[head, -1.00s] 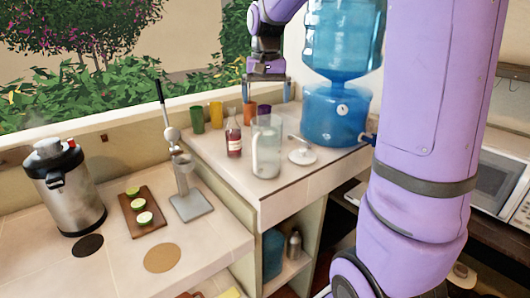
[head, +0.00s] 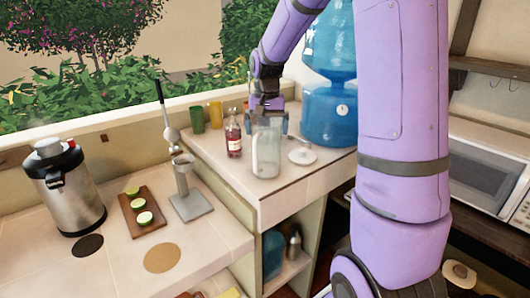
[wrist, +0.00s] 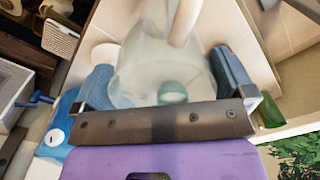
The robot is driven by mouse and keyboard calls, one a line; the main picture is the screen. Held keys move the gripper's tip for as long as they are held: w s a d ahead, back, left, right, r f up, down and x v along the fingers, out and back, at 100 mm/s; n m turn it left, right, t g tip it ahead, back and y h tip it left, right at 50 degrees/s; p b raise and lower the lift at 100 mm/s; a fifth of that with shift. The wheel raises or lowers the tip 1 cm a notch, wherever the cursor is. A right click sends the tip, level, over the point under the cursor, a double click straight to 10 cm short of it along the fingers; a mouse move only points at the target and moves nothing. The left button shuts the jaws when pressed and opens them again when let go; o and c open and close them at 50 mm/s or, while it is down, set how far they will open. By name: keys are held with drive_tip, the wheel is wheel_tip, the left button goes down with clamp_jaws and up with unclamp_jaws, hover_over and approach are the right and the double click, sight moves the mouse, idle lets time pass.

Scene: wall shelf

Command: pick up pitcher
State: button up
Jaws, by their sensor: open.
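The pitcher (head: 266,152) is a clear glass jug standing upright on the raised white tiled counter (head: 285,190). My gripper (head: 267,122) is open and pointing down at the pitcher's top. In the wrist view the pitcher (wrist: 150,55) lies between the two spread fingers of my gripper (wrist: 165,82), and its pale handle shows at the top. I cannot tell whether either finger touches the glass.
A red-labelled bottle (head: 233,138) stands just left of the pitcher, with green (head: 197,119) and yellow (head: 215,115) cups behind. A white lid (head: 302,156) and a blue water dispenser (head: 328,115) are to the right.

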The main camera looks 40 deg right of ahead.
drive_tip(key=shift+f, duration=0.8)
drive_tip(key=shift+c, duration=0.5)
drive_tip(key=c, duration=0.9)
drive_tip(key=shift+r, duration=0.25)
